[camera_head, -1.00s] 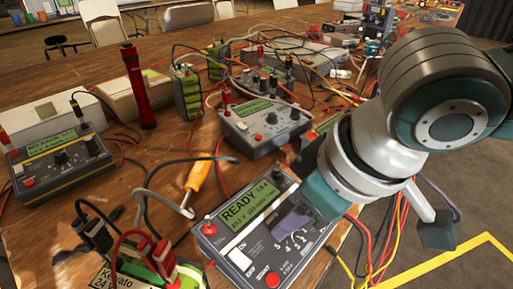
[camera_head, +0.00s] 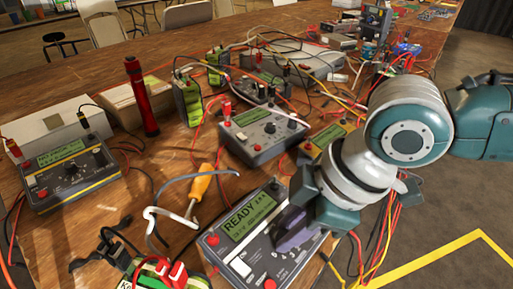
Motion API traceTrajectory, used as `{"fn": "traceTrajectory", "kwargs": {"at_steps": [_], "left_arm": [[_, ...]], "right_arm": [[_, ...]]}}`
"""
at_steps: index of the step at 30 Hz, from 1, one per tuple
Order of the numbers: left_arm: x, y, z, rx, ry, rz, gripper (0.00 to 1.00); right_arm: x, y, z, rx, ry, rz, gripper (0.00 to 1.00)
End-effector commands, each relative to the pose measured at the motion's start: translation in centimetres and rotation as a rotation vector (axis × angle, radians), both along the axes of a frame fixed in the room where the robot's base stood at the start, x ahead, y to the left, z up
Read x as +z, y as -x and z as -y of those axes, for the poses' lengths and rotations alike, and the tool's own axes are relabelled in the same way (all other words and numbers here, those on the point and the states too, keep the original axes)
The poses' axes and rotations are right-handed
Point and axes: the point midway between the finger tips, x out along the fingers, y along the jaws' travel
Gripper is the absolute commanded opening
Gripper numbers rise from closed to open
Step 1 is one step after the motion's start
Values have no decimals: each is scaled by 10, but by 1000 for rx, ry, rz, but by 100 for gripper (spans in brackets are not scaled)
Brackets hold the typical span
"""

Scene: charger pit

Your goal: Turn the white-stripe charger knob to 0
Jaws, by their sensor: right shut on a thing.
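The near charger (camera_head: 240,255) lies at the table's front, with a green display reading READY (camera_head: 248,215), a red button and a dial face. I cannot read the knob's setting. A second charger (camera_head: 262,133) stands behind it, with a dark knob in plain view. A yellow-striped charger (camera_head: 70,168) stands at the left. My left gripper is out of view.
A yellow-handled screwdriver (camera_head: 200,187) and loose cables lie left of the near charger. A red flashlight (camera_head: 140,97) stands upright farther back. Green battery packs (camera_head: 187,97) and more cables crowd the table. Red and yellow cables hang over the right edge.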

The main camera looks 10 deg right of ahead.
Motion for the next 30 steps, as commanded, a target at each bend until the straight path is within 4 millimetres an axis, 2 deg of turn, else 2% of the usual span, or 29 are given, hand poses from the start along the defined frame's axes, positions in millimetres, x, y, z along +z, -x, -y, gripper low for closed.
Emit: {"fn": "traceTrajectory", "kwargs": {"at_steps": [18,30], "left_arm": [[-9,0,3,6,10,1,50],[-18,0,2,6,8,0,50]], "right_arm": [[-1,-3,0,570,85,61,0],[-1,-3,-1,840,127,90,0]]}}
